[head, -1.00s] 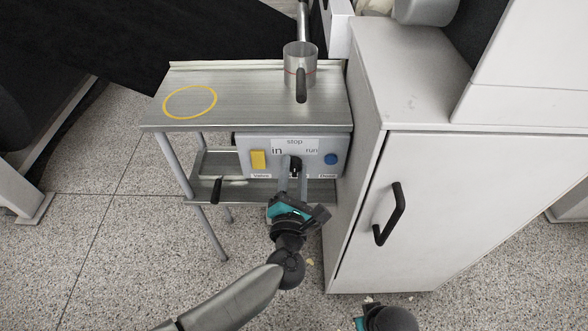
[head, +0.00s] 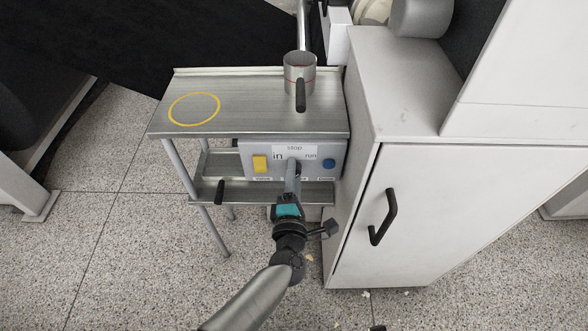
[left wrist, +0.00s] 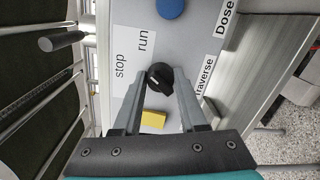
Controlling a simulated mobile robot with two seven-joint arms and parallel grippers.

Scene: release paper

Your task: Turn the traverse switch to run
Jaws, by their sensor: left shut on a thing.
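The black traverse switch knob (left wrist: 160,77) sits at the middle of the panel. My left gripper (head: 293,166) reaches it from the front and is shut on the knob. In the left wrist view the two fingers (left wrist: 160,85) stand on either side of it, and the panel labels appear turned on their side. The knob's pointer direction is hard to tell. My right gripper is not in view.
A yellow button (head: 260,163) and a blue button (head: 329,163) flank the knob. A metal cup (head: 299,72) stands on the tabletop (head: 235,118), right of a yellow ring (head: 194,109). A white cabinet (head: 440,220) stands close on the right.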

